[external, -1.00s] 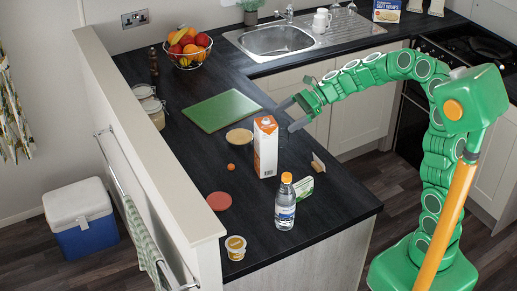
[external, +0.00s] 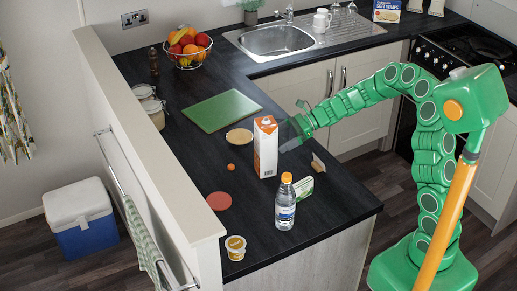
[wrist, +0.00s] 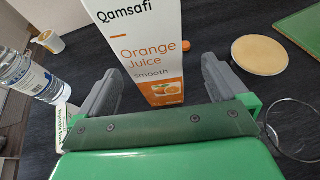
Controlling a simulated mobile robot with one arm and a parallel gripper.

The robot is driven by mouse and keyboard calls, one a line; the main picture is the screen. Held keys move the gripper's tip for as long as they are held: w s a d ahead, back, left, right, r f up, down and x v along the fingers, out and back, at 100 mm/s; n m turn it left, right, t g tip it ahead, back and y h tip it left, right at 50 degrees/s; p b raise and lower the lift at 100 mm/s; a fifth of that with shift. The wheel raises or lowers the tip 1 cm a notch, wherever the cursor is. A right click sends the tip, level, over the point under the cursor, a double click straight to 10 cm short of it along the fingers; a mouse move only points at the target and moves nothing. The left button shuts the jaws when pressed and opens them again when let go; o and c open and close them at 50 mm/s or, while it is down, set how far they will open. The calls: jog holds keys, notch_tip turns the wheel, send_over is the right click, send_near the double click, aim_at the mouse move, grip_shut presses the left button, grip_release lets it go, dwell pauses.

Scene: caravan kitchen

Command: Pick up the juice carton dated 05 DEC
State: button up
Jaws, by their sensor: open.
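A white and orange juice carton (external: 265,148) stands upright on the dark worktop. In the wrist view the carton (wrist: 144,45) reads "Qamsafi Orange Juice smooth". No date can be read on it in these frames. My gripper (external: 283,138) is open, just to the right of the carton in the external view. In the wrist view my gripper (wrist: 160,80) has its grey fingers apart, with the carton's face in front of and between them. I cannot tell whether either finger touches the carton. No second carton shows.
A water bottle (external: 285,203) stands close in front of the carton, with a small green-and-white box (external: 304,188) beside it. A round tan disc (external: 239,137) and a green board (external: 221,110) lie behind. A small tub (external: 236,248) stands near the front edge.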

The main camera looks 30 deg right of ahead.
aim_at(257, 146)
jog(key=x, duration=0.5)
jog(key=shift+s+a+f, duration=0.25)
jog(key=shift+s+f, duration=0.05)
jog(key=shift+s, duration=0.05)
jog(key=shift+w+a+f, duration=0.15)
jog(key=shift+a+f, duration=0.05)
jog(key=shift+a, duration=0.35)
jog(key=c, duration=1.2)
jog(key=shift+r, duration=0.15)
jog(key=shift+r, duration=1.25)
jog(key=shift+d+r, duration=0.15)
jog(key=shift+r, duration=0.2)
jog(key=shift+s+d+r, duration=0.85)
jog(key=shift+s+r, duration=0.7)
jog(key=shift+s, duration=0.5)
jog(key=shift+s+d+r, duration=0.85)
jog(key=shift+s+r, duration=0.7)
jog(key=shift+s, duration=0.55)
jog(key=shift+s+d+r, duration=0.85)
jog(key=shift+s+r, duration=0.75)
jog(key=shift+s, duration=0.45)
